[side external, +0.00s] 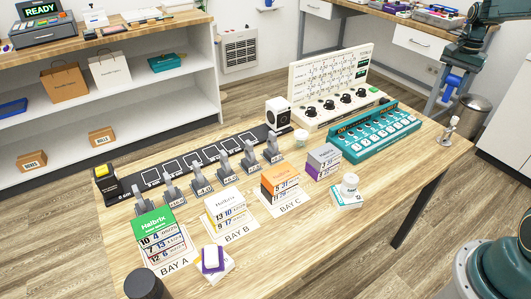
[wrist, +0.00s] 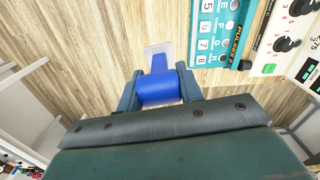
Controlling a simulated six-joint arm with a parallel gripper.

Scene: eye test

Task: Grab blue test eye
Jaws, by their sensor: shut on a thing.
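The blue test eye (side external: 453,80) is a blue piece held up in the air at the upper right of the side view, beyond the table's far right end. In the wrist view the blue test eye (wrist: 158,89) shows as a blue cylinder between the fingers, with a narrower blue part and a pale, clear-looking square beyond it. My gripper (side external: 453,86) is shut on it. In the wrist view my gripper (wrist: 158,92) has one finger on each side of the blue cylinder.
The wooden table (side external: 350,240) carries a black rail (side external: 200,160) with several grey clamps, bay cards with boxes, a teal panel (side external: 375,133) and a white knob console (side external: 335,95). A small metal stand (side external: 450,130) is at the right corner. A bin (side external: 470,115) stands behind.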

